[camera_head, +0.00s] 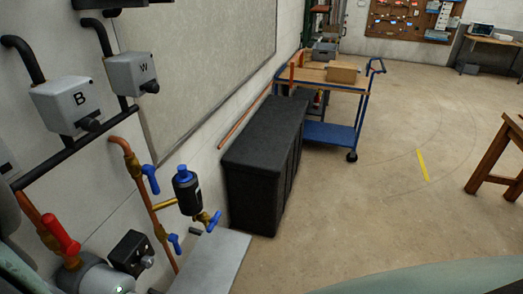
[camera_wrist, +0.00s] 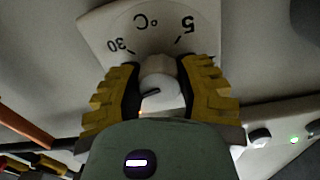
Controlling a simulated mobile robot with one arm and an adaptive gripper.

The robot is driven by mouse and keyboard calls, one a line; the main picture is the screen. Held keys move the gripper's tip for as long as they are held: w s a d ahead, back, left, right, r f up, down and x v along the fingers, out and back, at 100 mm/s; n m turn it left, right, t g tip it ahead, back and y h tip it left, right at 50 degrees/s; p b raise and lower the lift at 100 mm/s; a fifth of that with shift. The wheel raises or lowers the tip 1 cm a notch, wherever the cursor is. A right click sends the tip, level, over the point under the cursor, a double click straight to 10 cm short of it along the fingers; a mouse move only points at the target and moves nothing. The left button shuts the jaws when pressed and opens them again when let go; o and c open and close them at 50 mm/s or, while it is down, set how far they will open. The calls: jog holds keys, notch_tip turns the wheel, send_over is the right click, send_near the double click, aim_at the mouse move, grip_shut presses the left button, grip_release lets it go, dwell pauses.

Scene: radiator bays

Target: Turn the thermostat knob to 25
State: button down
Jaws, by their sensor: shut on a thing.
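In the wrist view, the white thermostat knob (camera_wrist: 160,98) sits between the two yellow-and-black fingers of my gripper (camera_wrist: 160,76), which is shut on it. The knob has a short dark pointer mark on its face. Behind it is the pale dial plate (camera_wrist: 155,38), with its print appearing upside down: "30" on the left, "°C" in the middle and "5" on the right. The fingers and palm hide the rest of the scale, so a 25 mark cannot be seen. The head view shows neither the thermostat nor the gripper clearly.
In the head view, a black cabinet (camera_head: 262,150) and a blue trolley (camera_head: 332,133) stand along the wall; open floor (camera_head: 390,200) lies right.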

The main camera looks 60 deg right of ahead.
jog(key=shift+f+b, duration=0.25)
jog(key=shift+b, duration=0.35)
jog(key=shift+r, duration=0.2)
jog(key=c, duration=0.5)
grip_release()
jog(key=shift+s, duration=0.1)
jog(key=v, duration=0.7)
jog(key=shift+s, duration=0.15)
jog(key=shift+r, duration=0.1)
